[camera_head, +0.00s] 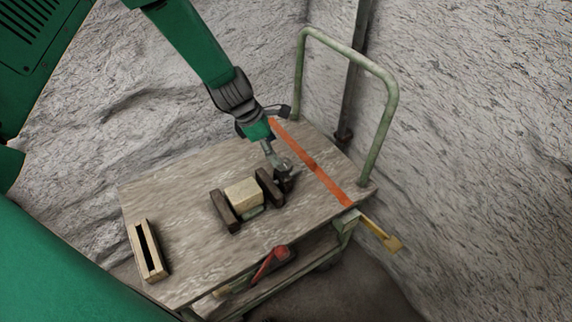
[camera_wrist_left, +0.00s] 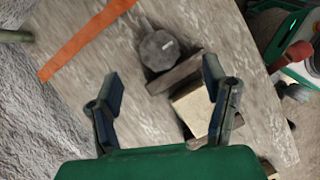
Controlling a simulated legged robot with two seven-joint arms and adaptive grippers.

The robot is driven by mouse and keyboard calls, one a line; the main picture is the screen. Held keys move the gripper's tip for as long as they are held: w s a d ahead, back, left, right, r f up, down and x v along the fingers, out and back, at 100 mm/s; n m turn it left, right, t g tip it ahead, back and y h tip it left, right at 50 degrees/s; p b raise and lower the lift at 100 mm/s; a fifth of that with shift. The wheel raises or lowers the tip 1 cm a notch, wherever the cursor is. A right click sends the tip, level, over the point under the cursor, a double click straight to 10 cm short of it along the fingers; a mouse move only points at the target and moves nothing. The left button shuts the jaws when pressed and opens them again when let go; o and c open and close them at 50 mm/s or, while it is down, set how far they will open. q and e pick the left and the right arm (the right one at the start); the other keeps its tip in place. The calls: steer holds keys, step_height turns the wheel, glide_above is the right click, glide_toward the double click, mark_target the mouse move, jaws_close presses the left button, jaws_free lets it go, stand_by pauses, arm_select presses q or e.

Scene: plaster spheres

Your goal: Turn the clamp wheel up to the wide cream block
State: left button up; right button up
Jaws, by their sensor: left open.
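The wide cream block (camera_head: 243,193) sits between the two dark jaws of a clamp, the left jaw (camera_head: 224,211) and the right jaw (camera_head: 268,187). In the left wrist view the cream block (camera_wrist_left: 194,106) lies beside a dark jaw (camera_wrist_left: 175,74). The clamp wheel (camera_wrist_left: 159,50) is a dark grey, many-sided knob just beyond that jaw. My left gripper (camera_head: 284,176) is open and empty at the wheel's end of the clamp and largely hides the wheel in the head view. In the wrist view its fingers (camera_wrist_left: 160,75) are spread, with the wheel ahead between them.
The clamp stands on a wooden cart top (camera_head: 170,190) with a green handle rail (camera_head: 385,120). An orange strip (camera_head: 312,163) crosses the top. A slotted wooden piece (camera_head: 147,250) lies at the left end. A red-handled tool (camera_head: 270,263) is below the front edge.

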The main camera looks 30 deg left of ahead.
mark_target(283, 163)
arm_select(q)
steer(key=x, duration=0.5)
steer(key=a+x, duration=0.1)
steer(key=x, duration=0.1)
steer(key=shift+w+d+f+b, duration=0.1)
steer(key=shift+f+b, duration=0.3)
steer(key=shift+d+f, duration=0.15)
steer(key=shift+f, duration=0.1)
steer(key=shift+w+d, duration=0.15)
steer(key=shift+d, duration=0.2)
steer(key=shift+a, duration=0.1)
steer(key=c, duration=1.2)
steer(key=shift+a, duration=0.1)
